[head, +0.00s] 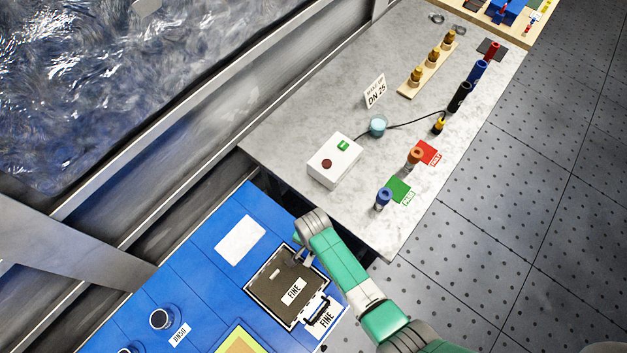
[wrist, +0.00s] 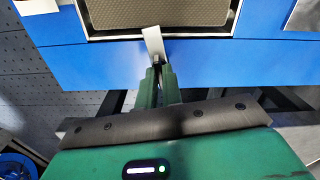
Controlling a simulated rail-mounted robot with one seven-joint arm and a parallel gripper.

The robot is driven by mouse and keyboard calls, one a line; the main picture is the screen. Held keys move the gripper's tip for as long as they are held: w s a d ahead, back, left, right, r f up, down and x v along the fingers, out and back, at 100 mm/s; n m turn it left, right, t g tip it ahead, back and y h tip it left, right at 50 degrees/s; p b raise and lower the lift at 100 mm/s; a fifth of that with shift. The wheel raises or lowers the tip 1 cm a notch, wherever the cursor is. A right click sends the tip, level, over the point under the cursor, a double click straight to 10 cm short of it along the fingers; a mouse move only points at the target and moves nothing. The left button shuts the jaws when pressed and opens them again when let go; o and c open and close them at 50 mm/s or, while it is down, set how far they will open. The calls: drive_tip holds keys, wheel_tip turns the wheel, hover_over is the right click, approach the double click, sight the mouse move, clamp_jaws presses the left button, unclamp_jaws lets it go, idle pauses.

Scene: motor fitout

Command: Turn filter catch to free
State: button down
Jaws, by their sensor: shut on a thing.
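The filter (head: 272,283) is a dark mesh panel in a pale frame on the blue bench, labelled FINE. Its mesh also shows at the top of the wrist view (wrist: 190,12). The filter catch (wrist: 153,42) is a pale metal tab at the panel's near edge in the wrist view, its upper end overlapping the frame and slightly tilted. My gripper (wrist: 159,72) is shut on the catch's lower end. In the head view my gripper (head: 301,256) is over the panel's upper right edge, and my wrist hides much of the catch there.
A second FINE label (head: 327,319) lies beside a small black-handled part at the panel's lower right. A white blank plate (head: 240,240) is on the blue bench. The grey table (head: 300,125) behind holds a button box (head: 334,160) and several bottles.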

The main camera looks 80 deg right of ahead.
drive_tip(key=n+p, duration=0.1)
drive_tip(key=n, duration=0.2)
drive_tip(key=shift+r+n, duration=0.1)
drive_tip(key=shift+n, duration=0.3)
drive_tip(key=n, duration=0.4)
drive_tip(key=shift+n+p, duration=0.3)
drive_tip(key=shift+p, duration=0.05)
drive_tip(key=n, duration=0.3)
drive_tip(key=shift+n, duration=2.1)
drive_tip(key=c, duration=1.6)
unclamp_jaws()
drive_tip(key=shift+o, duration=0.2)
